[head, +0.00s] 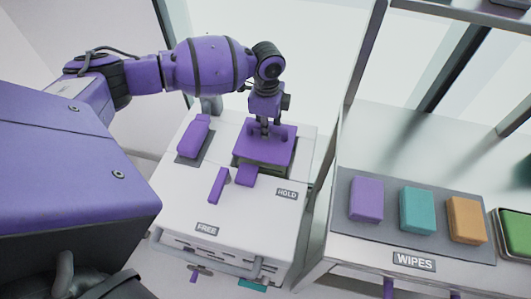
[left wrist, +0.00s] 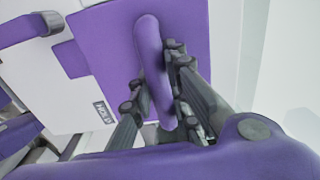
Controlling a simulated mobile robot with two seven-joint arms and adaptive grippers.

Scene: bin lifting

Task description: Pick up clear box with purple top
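The box's purple top (head: 277,153) sits in the white station next to the HOLD label, and fills much of the left wrist view (left wrist: 105,45). Its raised purple handle (left wrist: 149,50) runs across the lid. Only a narrow dark, greenish strip of the body shows under the lid's front edge; the rest is hidden. My left gripper (head: 265,130) points down over the lid. In the left wrist view its fingers (left wrist: 158,75) lie on both sides of the handle, close against it, and appear shut on it. My right gripper is not in view.
The white station has a FREE label (head: 207,229), a purple lever (head: 218,185) and a purple block (head: 194,137) on its left. At right, a table holds a purple pack (head: 366,199), a teal pack (head: 417,211) and an orange pack (head: 466,220) above a WIPES label. A green tray (head: 519,234) stands beyond.

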